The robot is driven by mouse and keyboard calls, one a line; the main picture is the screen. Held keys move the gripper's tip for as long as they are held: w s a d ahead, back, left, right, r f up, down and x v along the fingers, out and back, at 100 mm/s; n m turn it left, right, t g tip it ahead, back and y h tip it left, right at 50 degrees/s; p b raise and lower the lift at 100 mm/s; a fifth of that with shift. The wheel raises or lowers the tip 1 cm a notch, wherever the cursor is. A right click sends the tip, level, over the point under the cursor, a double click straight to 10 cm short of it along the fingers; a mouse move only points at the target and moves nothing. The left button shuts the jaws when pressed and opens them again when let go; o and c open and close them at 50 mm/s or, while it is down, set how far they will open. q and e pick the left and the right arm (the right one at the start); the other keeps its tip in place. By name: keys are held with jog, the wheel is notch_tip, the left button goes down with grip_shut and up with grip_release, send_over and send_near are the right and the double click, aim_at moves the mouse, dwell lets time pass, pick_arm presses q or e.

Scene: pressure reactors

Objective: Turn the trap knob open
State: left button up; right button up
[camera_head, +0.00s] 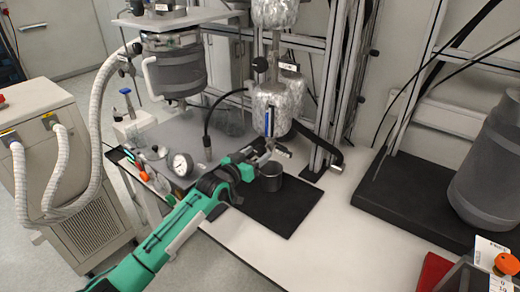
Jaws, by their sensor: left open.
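My left gripper (268,150) reaches in from the lower left on a green and black arm. It is open, in front of the lower part of a foil-wrapped vessel (288,105) and above a dark cup (271,178). A small silver fitting (283,152) shows by its fingertips; I cannot tell whether they touch. A round black knob (260,64) sits higher on the foil-wrapped assembly, apart from the gripper. I cannot tell which part is the trap knob. My right gripper is out of view.
A metal frame (341,85) stands behind the vessel. A pressure gauge (181,164) and small bottles lie left of my arm. A black mat (285,209) lies on the white table. A grey reactor (490,165) stands at right.

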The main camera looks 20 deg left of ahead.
pick_arm(q)
jog(key=shift+x, duration=1.15)
jog(key=shift+c, duration=0.2)
jog(key=c, duration=0.9)
